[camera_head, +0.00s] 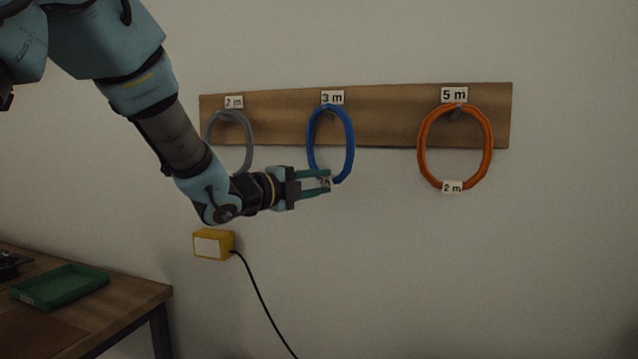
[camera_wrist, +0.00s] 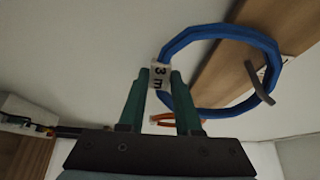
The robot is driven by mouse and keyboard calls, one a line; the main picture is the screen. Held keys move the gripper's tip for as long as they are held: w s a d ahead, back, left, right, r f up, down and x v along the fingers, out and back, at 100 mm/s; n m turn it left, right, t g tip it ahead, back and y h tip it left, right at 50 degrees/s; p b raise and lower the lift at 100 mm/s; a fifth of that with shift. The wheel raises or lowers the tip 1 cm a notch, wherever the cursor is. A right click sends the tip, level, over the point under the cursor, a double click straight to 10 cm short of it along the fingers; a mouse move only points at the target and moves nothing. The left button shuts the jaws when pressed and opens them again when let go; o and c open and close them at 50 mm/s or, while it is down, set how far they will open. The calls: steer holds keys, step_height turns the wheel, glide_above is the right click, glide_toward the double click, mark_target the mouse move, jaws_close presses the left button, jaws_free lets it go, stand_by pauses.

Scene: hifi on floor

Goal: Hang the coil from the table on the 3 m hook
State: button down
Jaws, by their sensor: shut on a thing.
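The blue coil (camera_head: 351,145) is in front of the board under the 3 m label (camera_head: 332,97). My gripper (camera_head: 325,183) is shut on the coil's tag at its lower end. In the wrist view the tag reads 3 m (camera_wrist: 159,76) between the fingertips, and the blue ring (camera_wrist: 212,31) extends away from them. A grey hook (camera_wrist: 259,82) crosses the ring's far side in that view. The coil's top overlaps the 3 m hook in the head view; whether it rests on the hook I cannot tell.
A wooden board (camera_head: 385,127) on the wall also carries a grey coil (camera_head: 250,145) under a 2 m label and an orange coil (camera_head: 423,150), tagged 2 m, under the 5 m label. A yellow box (camera_head: 226,238) with a cable is below. A table with a green tray (camera_head: 60,286) stands lower left.

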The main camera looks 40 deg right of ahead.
steer(key=c, duration=0.5)
jaws_free()
steer(key=shift+f, duration=0.1)
steer(key=shift+a, duration=0.1)
steer(key=a+b, duration=0.3)
steer(key=a, duration=0.8)
steer(key=shift+f+b, duration=3.5)
steer(key=shift+b, duration=0.1)
steer(key=shift+s+a+b, duration=0.25)
steer(key=shift+s+a, duration=0.9)
steer(key=shift+a, duration=0.45)
steer(key=shift+s+a+b, duration=0.3)
steer(key=shift+s+a, duration=0.85)
steer(key=shift+a, duration=0.5)
steer(key=shift+s+a+b, duration=0.25)
steer(key=shift+s+a, duration=0.9)
steer(key=shift+a, duration=0.45)
